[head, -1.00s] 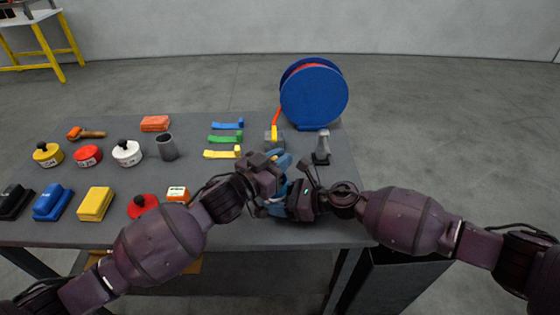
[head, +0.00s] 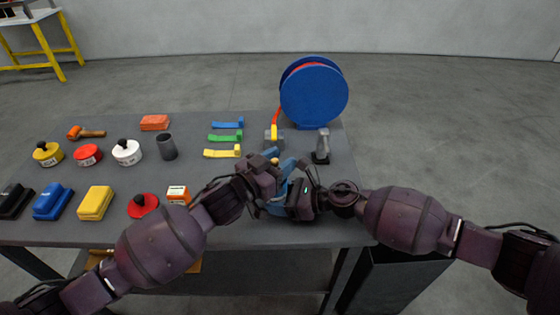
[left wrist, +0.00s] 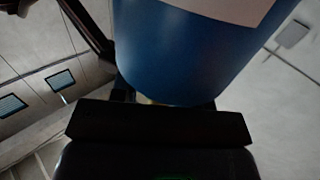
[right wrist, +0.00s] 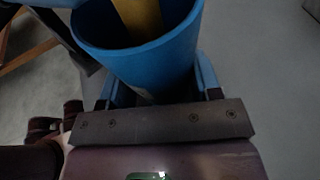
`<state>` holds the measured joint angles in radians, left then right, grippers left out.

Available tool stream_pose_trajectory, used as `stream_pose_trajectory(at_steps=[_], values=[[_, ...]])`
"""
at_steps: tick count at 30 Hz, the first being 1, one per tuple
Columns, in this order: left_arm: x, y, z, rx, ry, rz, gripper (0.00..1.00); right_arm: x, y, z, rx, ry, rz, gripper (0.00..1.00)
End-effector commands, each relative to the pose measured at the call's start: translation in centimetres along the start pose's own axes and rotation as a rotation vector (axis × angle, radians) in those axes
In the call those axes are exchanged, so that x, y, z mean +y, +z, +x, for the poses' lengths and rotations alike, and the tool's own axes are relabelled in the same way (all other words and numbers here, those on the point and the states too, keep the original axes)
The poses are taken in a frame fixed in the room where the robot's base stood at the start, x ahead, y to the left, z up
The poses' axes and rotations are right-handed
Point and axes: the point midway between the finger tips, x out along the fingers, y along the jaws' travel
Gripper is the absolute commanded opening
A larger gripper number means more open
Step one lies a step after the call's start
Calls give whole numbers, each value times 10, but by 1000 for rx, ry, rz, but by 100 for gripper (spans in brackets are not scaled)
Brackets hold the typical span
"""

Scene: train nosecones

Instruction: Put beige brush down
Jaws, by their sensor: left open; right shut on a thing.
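A blue cylindrical cup (right wrist: 140,50) is held by my right gripper (head: 284,188), which is shut on it. A beige handle-like piece (right wrist: 138,18), likely the beige brush, stands in the cup's mouth in the right wrist view. The blue cup's side (left wrist: 185,50), with a pale label, fills much of the left wrist view. My left gripper (head: 274,172) is open, close beside the cup and overlapping my right gripper in the head view. The brush's lower part is hidden.
The grey table (head: 190,225) carries coloured pots, blocks and strips at left. A grey-handled tool (head: 322,146) and a blue reel (head: 314,95) stand behind my grippers. A small orange-and-white box (head: 178,194) lies left of them. Bare table lies at the right edge.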

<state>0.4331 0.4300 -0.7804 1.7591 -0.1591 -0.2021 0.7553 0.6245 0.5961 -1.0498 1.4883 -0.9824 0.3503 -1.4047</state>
Motion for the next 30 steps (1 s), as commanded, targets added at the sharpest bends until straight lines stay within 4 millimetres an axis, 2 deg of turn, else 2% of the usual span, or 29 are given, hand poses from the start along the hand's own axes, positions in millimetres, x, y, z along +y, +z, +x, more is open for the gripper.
stream_pose_trajectory(at_steps=[5, 12, 18, 24, 30], values=[[0, 1, -23, -2, -1, -1, 42, 0, 0, 0, 0, 0, 0, 45], [0, 1, -71, -3, -1, -1, 42, 0, 0, 0, 0, 0, 0, 45], [0, 0, -102, -2, -1, 0, 42, 0, 0, 0, 0, 0, 0, 45], [0, 0, -118, 0, 0, 1, 42, 0, 0, 0, 0, 0, 0, 45], [0, 0, -120, 0, 0, 1, 42, 0, 0, 0, 0, 0, 0, 45]])
